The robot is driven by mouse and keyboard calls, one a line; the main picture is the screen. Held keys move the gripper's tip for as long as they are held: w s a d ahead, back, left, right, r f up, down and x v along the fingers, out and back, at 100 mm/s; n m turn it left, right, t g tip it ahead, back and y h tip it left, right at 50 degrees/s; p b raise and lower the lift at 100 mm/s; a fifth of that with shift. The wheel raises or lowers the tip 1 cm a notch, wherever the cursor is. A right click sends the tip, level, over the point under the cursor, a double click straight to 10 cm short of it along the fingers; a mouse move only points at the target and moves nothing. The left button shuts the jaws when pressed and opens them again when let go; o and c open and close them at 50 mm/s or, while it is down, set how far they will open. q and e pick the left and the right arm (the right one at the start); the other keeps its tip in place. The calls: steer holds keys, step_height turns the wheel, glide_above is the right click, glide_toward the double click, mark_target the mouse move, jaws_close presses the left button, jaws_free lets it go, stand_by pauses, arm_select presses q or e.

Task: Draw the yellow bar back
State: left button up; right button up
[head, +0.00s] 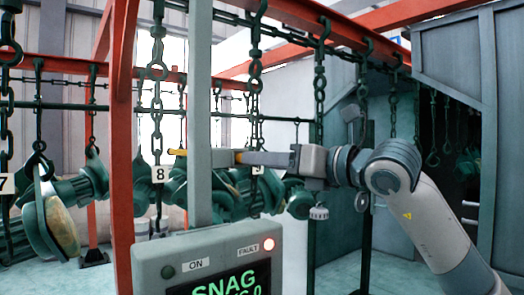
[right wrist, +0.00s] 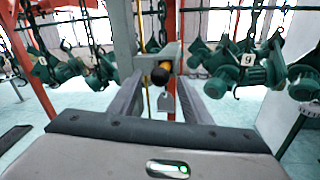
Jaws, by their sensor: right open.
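The yellow bar runs through a grey bracket (right wrist: 172,52) on the grey post (head: 200,100). In the head view a short yellow end of the bar (head: 179,152) sticks out left of the post. In the right wrist view its black knob (right wrist: 161,75) faces me, with some yellow behind it. My right gripper (head: 242,158) reaches in from the right, level with the bar. In the right wrist view its open fingers (right wrist: 160,84) stand on either side of the knob; whether they touch it I cannot tell. My left gripper is not in view.
Chains (head: 157,80) with numbered tags and green hoist parts (head: 75,190) hang around the post. Red beams (head: 122,150) stand left.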

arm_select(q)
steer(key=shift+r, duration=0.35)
arm_select(e)
steer(key=shift+w+a, duration=0.45)
steer(key=shift+a, duration=0.05)
